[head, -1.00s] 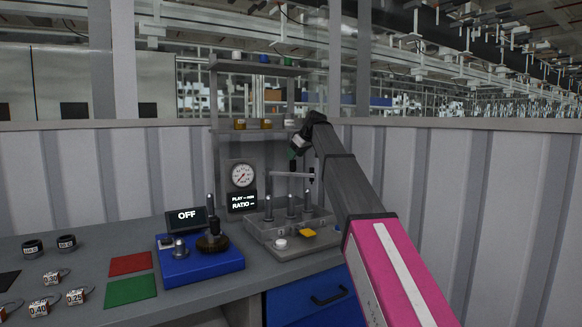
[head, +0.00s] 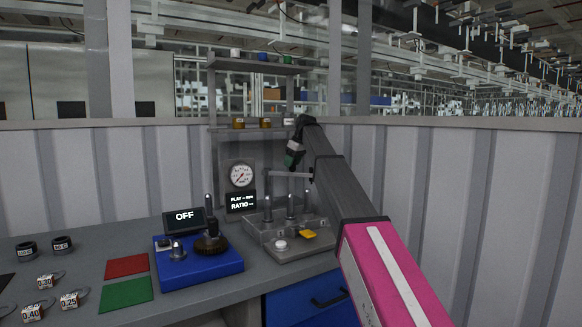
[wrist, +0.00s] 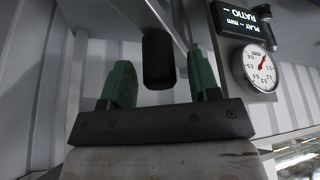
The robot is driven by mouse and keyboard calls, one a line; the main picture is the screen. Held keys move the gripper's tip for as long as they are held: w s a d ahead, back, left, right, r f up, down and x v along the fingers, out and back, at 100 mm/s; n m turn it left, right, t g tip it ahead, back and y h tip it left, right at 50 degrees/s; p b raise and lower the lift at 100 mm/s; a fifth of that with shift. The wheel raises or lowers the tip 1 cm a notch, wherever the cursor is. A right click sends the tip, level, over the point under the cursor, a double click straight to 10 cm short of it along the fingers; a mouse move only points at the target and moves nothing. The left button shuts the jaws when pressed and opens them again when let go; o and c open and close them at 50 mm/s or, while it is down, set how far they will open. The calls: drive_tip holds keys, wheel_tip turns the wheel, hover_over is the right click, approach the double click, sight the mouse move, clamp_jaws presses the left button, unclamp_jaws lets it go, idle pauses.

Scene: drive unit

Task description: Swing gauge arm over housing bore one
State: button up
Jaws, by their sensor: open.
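The gauge arm (head: 287,174) is a thin grey horizontal bar reaching right from its stand, above the grey housing (head: 262,232). Upright pins stand on the housing; the bore numbers are too small to read. My gripper (head: 292,160) hangs just above the bar in the head view, partly hidden by my arm. In the wrist view my gripper (wrist: 160,80) is open, with one green finger on each side of a black cylinder (wrist: 158,58), which looks like a grip on the gauge arm. Gaps show on both sides of it.
A dial gauge (head: 242,175) and PLAY/RATIO display (head: 241,202) stand behind the housing. A blue fixture (head: 200,264) with an OFF screen (head: 185,217) is at left. Red (head: 127,266) and green (head: 126,294) mats and several tagged rings lie further left.

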drive_tip(key=shift+x, duration=1.05)
clamp_jaws()
drive_tip(key=shift+s, duration=0.15)
